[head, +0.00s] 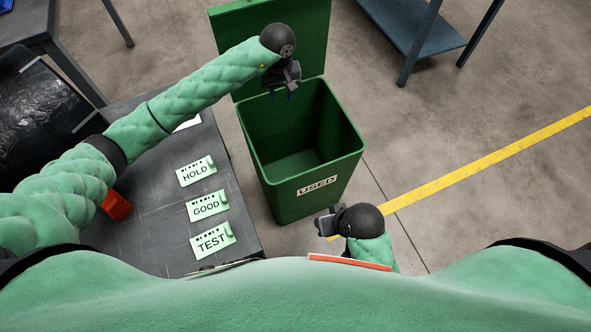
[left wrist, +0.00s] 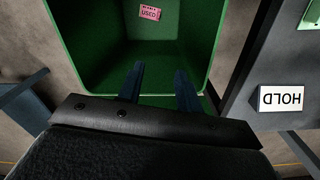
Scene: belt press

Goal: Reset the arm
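My left arm reaches from the left across the table, and its gripper (head: 284,92) hangs over the back left rim of the green bin (head: 347,135). In the left wrist view the two fingers (left wrist: 160,85) stand apart with nothing between them, over the bin (left wrist: 95,50). My right gripper (head: 326,224) is low, just right of the bin's front, near my body. It is small and dark, so I cannot tell whether it is open.
The dark table (head: 150,215) left of the bin bears HOLD (head: 196,171), GOOD (head: 207,206) and TEST (head: 212,238) signs. A red-orange object (head: 116,205) sits partly behind my left arm. A pink USED label (left wrist: 149,12) shows inside the bin. Floor to the right is clear.

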